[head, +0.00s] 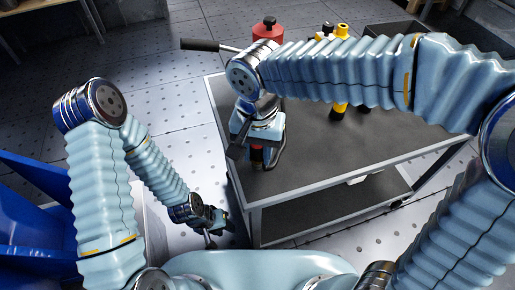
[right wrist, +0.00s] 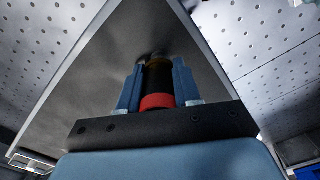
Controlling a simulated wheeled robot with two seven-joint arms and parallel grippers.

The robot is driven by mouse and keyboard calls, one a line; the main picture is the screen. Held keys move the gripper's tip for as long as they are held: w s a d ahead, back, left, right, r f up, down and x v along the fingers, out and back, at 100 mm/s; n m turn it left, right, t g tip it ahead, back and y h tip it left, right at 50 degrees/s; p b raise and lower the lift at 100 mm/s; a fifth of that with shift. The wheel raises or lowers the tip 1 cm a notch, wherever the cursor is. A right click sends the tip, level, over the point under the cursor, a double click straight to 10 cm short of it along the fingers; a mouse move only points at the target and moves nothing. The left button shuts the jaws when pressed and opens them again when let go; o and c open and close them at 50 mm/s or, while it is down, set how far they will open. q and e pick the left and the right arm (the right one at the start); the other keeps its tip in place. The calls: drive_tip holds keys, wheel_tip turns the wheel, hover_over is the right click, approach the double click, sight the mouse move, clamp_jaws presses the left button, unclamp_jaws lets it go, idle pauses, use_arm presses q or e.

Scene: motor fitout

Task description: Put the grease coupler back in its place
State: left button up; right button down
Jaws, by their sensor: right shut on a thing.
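The grease coupler (right wrist: 158,88), as far as I can tell, is a short cylinder with a black body, a red band and a brassy far end. My right gripper (right wrist: 158,90) is shut on it, one blue finger on each side. In the head view the right gripper (head: 258,157) hangs over the near left part of the cart top, and a bit of red on the coupler (head: 257,153) shows between the fingers. I cannot tell whether the coupler touches the top. My left gripper (head: 215,224) is low, left of the cart; its jaws are too small to read. I cannot make out the coupler's place.
The cart (head: 315,172) has a dark top with a pale metal rim and a lower shelf. A red container (head: 268,28) and a black-handled bar (head: 200,45) are at the back. Yellow and black items (head: 340,108) stand partly behind my right arm. A dark tray (head: 397,28) is back right.

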drive_tip(key=shift+f+b, duration=0.35)
drive_tip(key=shift+f, duration=0.2)
drive_tip(key=c, duration=0.7)
unclamp_jaws()
drive_tip(key=shift+r, duration=0.25)
wheel_tip(320, 180, up, 13)
drive_tip(key=shift+r+p, duration=0.15)
drive_tip(key=shift+p, duration=0.85)
